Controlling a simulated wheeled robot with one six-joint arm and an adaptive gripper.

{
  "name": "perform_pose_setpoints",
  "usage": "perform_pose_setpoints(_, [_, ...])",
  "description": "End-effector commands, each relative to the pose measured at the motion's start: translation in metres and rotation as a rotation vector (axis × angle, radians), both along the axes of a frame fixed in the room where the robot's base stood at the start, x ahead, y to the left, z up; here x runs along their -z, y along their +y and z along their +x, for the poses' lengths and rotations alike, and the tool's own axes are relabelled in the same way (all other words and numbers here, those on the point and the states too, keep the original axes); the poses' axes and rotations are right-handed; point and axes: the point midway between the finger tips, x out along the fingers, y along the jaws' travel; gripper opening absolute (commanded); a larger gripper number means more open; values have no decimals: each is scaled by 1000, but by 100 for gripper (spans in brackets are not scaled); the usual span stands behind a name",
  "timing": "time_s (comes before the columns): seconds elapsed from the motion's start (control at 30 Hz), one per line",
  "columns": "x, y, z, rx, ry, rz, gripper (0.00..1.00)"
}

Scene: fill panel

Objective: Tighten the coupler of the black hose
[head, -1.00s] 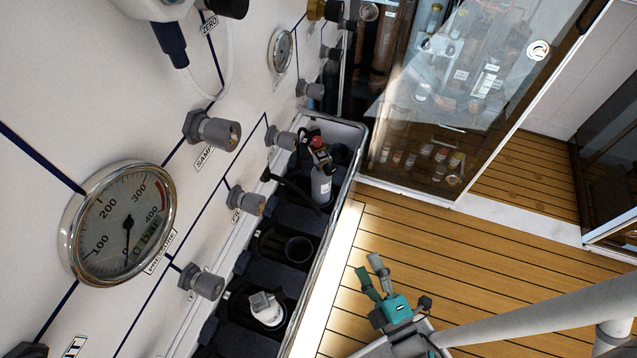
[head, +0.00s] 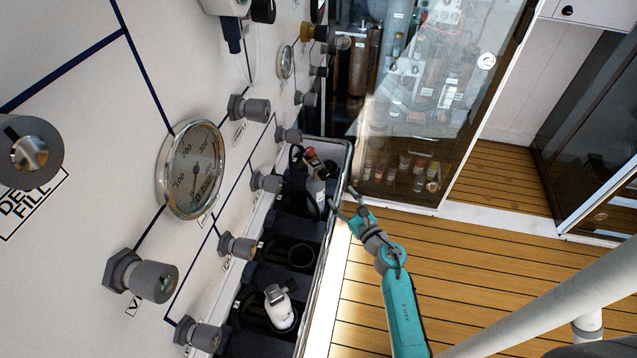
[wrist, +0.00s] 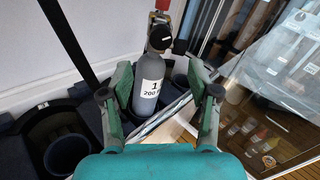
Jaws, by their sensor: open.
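A grey gas bottle (head: 316,192) with a red-topped valve (head: 312,160) stands in the rack below the panel. In the wrist view the bottle (wrist: 150,85) carries a white label, and a round black fitting (wrist: 160,38) faces me at its neck. I cannot tell whether that fitting is the coupler. My gripper (head: 343,200) is open and empty at the rack's right rim. In the wrist view the bottle shows between its fingers (wrist: 159,68), beyond them and apparently untouched.
The rack's raised metal rim (head: 338,230) lies beside my gripper. A second, white-topped bottle (head: 279,308) stands nearer in the rack. Valve knobs (head: 150,277) and a pressure gauge (head: 192,170) stick out from the panel. A glass cabinet (head: 420,110) stands behind; the wooden floor at right is clear.

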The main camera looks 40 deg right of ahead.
Motion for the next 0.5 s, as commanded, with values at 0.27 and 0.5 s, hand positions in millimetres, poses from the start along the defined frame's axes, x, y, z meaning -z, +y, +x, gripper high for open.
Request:
perform_pose_setpoints(0.27, [-1,-7,25,-1,5,-26,61])
perform_pose_setpoints(0.5, [-1,-14,68,0,5,-24,61])
